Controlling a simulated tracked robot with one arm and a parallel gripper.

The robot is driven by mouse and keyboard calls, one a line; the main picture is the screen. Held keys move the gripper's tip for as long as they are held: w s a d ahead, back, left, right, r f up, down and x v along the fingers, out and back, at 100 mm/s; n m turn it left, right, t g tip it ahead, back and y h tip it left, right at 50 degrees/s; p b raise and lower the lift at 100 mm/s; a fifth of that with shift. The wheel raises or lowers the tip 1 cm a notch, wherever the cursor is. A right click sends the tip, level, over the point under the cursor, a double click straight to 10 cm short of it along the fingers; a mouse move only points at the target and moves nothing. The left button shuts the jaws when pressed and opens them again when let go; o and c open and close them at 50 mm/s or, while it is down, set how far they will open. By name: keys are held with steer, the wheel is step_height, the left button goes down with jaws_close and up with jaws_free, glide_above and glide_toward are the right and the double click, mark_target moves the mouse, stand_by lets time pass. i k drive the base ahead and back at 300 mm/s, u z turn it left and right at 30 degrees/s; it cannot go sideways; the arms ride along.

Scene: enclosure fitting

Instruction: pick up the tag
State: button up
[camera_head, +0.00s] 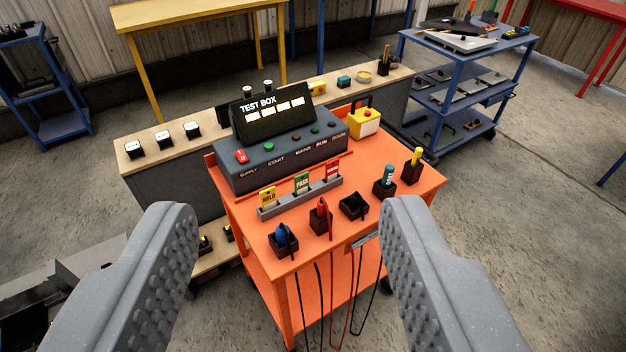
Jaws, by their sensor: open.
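Three tags stand upright in a grey slotted rack on the orange cart: a yellow HOLD tag (268,198), a green PASS tag (302,183) and a red tag (333,171) whose lettering is too small to read. The grey rack (313,196) lies in front of the test box. My gripper (292,235) is open and empty. Its two grey ribbed fingers show large at the left and right of the picture, and the cart with the tags appears between and beyond them. No tag touches a finger.
The dark test box (280,150) stands behind the rack. Black holders with blue (283,236), red (321,210), teal (388,178) and yellow (415,160) items line the orange cart's (245,238) front and right. Cables hang at its front. A wooden bench (150,168) stands behind.

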mark_target(331, 167)
steer(key=z, duration=1.25)
steer(key=i, duration=1.5)
steer(key=u, duration=2.65)
